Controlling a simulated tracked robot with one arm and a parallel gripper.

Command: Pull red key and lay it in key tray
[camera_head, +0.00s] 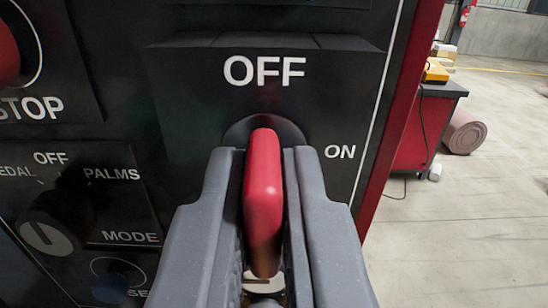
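The red key (264,200) stands out from a round dark switch in the black panel, in the middle of the view. It sits upright, under the white word OFF and left of the word ON. My gripper (265,152) has one grey finger on each side of the key, with the fingertips close to the panel. The fingers press against the key's two sides and appear shut on it. The key's inserted end is hidden in the switch. No key tray shows in this view.
A red STOP button (8,55) is at the upper left and a dark MODE knob (62,220) at the lower left. The panel's red edge (405,110) is to the right. Beyond it are a red cabinet (420,130), a pinkish roll (464,132) and open floor.

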